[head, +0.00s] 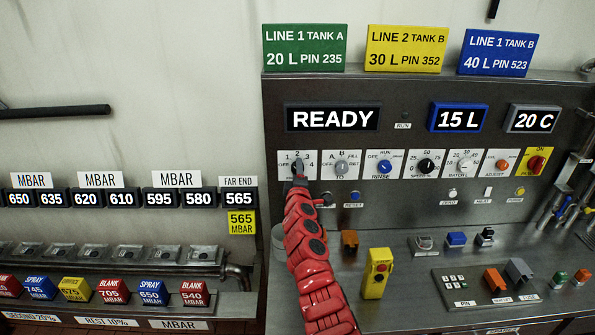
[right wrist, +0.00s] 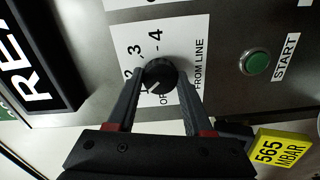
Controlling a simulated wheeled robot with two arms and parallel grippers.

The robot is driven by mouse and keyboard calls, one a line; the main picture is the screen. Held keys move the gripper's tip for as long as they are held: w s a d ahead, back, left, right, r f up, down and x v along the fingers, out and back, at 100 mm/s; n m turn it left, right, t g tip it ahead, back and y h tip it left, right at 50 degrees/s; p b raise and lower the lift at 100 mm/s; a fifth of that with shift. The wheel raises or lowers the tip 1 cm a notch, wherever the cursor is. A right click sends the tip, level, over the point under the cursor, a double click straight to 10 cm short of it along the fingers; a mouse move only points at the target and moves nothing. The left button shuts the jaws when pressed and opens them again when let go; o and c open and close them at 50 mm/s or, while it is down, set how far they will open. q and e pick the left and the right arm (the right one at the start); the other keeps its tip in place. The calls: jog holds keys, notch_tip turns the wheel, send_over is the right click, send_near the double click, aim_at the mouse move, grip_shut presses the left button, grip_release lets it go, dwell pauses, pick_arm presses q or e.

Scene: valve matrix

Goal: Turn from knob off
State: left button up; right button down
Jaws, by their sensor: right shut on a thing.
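The from knob (right wrist: 160,72) is a round black dial on a white plate (right wrist: 195,40) marked 2, 3, 4, part of OFF, and FROM LINE. Its white mark points to the lower left in the right wrist view, between the 2 and OFF; a finger partly covers the labels there. My right gripper (right wrist: 158,82) is shut on the knob, one finger on each side. In the head view my red right arm reaches up to the knob plate (head: 310,157), and my gripper (head: 299,168) covers much of the knob. My left gripper is not in view.
The to knob (head: 341,167) and blue rinse knob (head: 385,167) sit just right. A READY display (head: 332,118) is above. A green START button (right wrist: 254,62) is close by.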

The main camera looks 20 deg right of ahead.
jog(key=shift+a+f+n+p, duration=0.1)
jog(key=shift+n+p, duration=0.3)
jog(key=shift+n, duration=4.6)
jog(key=shift+c, duration=1.5)
grip_release()
jog(key=shift+s, duration=0.1)
